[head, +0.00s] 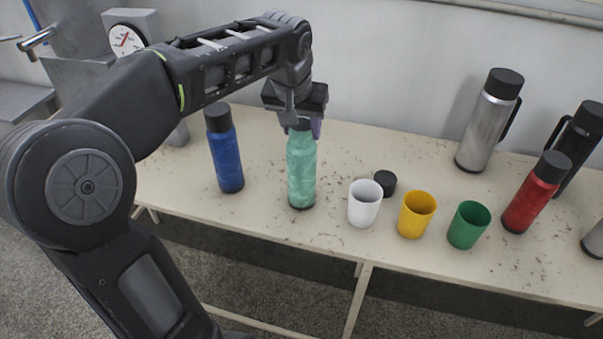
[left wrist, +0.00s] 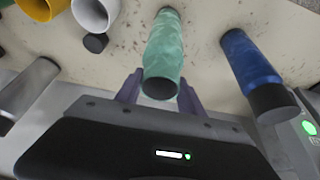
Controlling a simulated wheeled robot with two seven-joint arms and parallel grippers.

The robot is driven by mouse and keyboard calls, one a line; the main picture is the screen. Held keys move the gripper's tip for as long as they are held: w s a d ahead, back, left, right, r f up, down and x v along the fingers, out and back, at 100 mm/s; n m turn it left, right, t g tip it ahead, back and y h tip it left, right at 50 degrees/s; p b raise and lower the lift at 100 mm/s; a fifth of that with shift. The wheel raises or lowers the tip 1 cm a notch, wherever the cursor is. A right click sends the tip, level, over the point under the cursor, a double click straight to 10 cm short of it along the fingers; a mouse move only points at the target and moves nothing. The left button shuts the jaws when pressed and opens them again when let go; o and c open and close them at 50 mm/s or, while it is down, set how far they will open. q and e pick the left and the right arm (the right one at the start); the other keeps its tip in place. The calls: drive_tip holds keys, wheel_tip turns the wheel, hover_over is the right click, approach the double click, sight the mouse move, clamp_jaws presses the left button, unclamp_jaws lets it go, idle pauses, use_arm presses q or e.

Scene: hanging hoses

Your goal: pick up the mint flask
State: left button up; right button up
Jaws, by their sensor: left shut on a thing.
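The mint flask (head: 301,172) is upright at the table's middle left, its base at or very near the tabletop. My left gripper (head: 302,124) comes down from above and is shut on it near the top; the gripper partly hides the flask's top. In the left wrist view the mint flask (left wrist: 166,45) lies between the two purple-grey fingers of the left gripper (left wrist: 160,92), with its dark top toward the palm. I cannot tell whether its base touches the table. My right gripper is not in view.
A blue flask (head: 225,155) stands left of the mint one. To the right are a white cup (head: 364,205), a loose black cap (head: 385,182), a yellow cup (head: 416,216), a green cup (head: 468,226), a red flask (head: 533,197) and a steel flask (head: 487,125). A wall runs behind the table.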

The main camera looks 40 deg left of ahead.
use_arm(q)
clamp_jaws()
drive_tip(key=shift+r, duration=0.15)
idle(0.5)
